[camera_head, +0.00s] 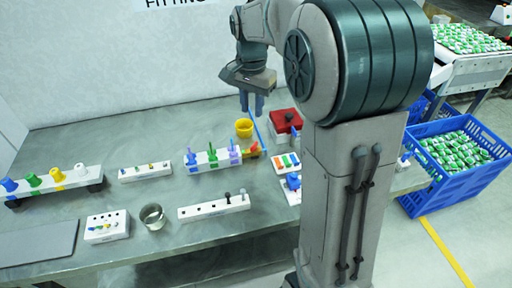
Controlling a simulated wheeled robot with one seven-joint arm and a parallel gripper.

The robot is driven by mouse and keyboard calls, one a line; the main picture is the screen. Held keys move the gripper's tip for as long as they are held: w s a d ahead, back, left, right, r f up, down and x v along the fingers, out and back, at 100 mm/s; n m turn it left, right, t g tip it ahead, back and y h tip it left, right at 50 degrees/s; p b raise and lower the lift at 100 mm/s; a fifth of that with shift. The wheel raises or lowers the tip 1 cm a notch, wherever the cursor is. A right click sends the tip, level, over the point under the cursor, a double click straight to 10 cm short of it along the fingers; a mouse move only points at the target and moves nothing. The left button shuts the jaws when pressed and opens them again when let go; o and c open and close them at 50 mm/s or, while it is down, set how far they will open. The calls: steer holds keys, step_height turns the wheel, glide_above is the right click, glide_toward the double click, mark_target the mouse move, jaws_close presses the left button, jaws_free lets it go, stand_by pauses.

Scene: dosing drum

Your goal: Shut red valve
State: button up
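No part is clearly readable as a red valve. A red-topped box (285,120) with a dark knob stands on the bench, right of my gripper. A small red and orange piece (249,150) sits at the right end of the white block (212,166) with blue, green and purple fittings. It is too small to tell whether either is the valve, or its position. My gripper (252,103) points down above the back of the bench with its two blue fingers apart and nothing seen between them. It appears left of the red-topped box and above a yellow cup.
The yellow cup (244,128) stands under my gripper. White racks with small parts, a metal cup (153,216) and a grey plate (40,245) lie on the bench (120,195). My arm hides the bench's right part. Blue crates (455,190) stand on the floor at right.

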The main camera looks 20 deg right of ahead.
mark_target(254, 147)
steer(key=f, duration=1.3)
steer(key=shift+w+d, duration=0.1)
steer(key=shift+d, duration=0.25)
jaws_close()
